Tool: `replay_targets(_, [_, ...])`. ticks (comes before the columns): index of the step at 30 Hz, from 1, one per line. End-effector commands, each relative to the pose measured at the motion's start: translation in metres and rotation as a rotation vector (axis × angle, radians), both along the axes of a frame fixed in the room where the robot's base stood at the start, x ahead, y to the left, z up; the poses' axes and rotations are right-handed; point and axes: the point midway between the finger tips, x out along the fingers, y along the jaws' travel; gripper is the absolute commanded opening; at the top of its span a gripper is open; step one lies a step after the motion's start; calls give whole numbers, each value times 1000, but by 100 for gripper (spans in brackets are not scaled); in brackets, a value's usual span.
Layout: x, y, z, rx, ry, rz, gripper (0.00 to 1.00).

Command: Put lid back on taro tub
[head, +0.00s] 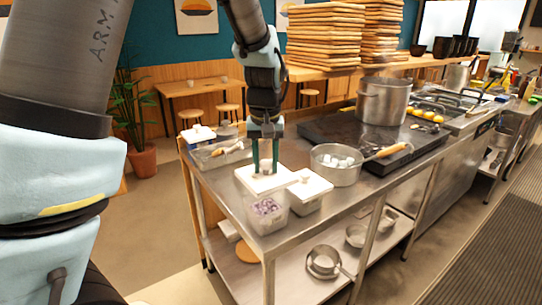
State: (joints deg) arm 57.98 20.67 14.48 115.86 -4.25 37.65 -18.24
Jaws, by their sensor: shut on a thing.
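My gripper (265,155) is above the left front part of the steel counter, fingers pointing down. It is shut on a white square lid (263,181), apparently at its knob, which the fingers largely hide.
A second tub with a white lid (309,186) stands close on the right. A pan with white pieces (336,165) and a wooden handle is behind it. More containers (222,150) stand at the back left. A large pot (383,101) is on the stove. Bare counter (228,190) shows at the left.

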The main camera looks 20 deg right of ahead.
Motion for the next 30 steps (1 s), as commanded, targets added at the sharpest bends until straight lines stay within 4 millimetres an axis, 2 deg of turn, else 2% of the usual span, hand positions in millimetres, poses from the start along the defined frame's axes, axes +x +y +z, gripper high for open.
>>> replay_targets(8, [0,0,-15,0,0,0,0])
replay_targets(22, [0,0,-57,1,2,0,0])
replay_targets(30, [0,0,-64,0,0,0,0])
